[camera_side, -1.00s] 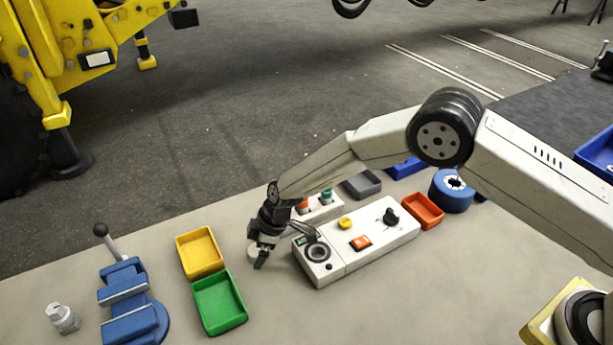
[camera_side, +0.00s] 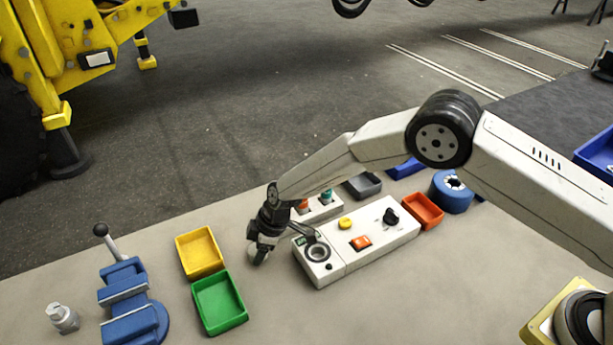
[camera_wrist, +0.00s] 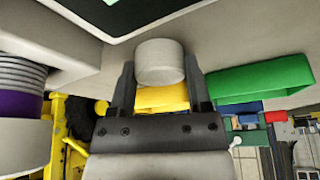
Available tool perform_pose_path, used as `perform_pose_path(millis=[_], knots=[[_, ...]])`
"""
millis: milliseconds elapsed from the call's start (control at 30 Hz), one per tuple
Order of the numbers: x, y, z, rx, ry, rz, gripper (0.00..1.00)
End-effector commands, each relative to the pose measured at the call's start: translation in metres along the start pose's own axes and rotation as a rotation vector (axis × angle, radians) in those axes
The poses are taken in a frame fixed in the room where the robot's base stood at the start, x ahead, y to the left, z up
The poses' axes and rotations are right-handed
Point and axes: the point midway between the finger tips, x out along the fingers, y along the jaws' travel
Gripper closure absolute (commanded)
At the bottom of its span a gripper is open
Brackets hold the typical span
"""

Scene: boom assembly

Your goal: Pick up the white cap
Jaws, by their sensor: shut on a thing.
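The white cap (camera_wrist: 160,62) is a short pale cylinder between my two dark finger tips in the wrist view. My gripper (camera_wrist: 158,78) is shut on it, with one finger on each side. In the side view my gripper (camera_side: 260,252) points down low over the table, between the green bin and the white control box. There the cap is mostly hidden by the fingers, and I cannot tell whether it still touches the table.
A green bin (camera_side: 241,317) and a yellow bin (camera_side: 182,242) stand left of my gripper. The white control box (camera_side: 375,250) is close on the right. A blue vise (camera_side: 124,281) and a small grey fitting (camera_side: 63,318) are farther left. An orange-red bin (camera_side: 437,219) lies beyond the box.

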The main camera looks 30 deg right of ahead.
Motion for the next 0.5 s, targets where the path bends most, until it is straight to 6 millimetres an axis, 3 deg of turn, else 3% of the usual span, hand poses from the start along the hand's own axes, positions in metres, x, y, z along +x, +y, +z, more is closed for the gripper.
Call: perform_pose_path(millis=[267, 500], knots=[[-0.003, 0.0, -0.001, 0.0, 0.001, 0.0, 0.91], [-0.018, 0.001, -0.009, -0.001, 0.003, 0.001, 0.91]])
